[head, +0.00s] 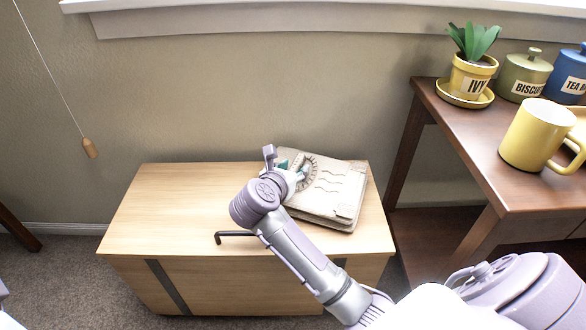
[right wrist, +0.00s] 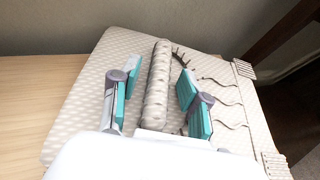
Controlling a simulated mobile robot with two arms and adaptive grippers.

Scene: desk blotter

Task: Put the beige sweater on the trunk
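The beige sweater (head: 338,190) lies folded on the right part of the top of the light wooden trunk (head: 165,205). My right gripper (head: 285,165) is over the sweater's left side and hides part of it. In the right wrist view, my right gripper (right wrist: 155,82) is open, with its teal-padded fingers on either side of a thick raised roll on the sweater (right wrist: 85,92). The fingers appear apart from the roll; whether they touch the cloth below I cannot tell. My left gripper is not in view.
A dark wooden table (head: 432,95) stands right of the trunk. It holds a yellow mug (head: 528,135), a potted plant (head: 470,75), a green biscuit jar (head: 525,78) and a blue jar (head: 572,75). The left part of the trunk top is clear. A wall rises behind.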

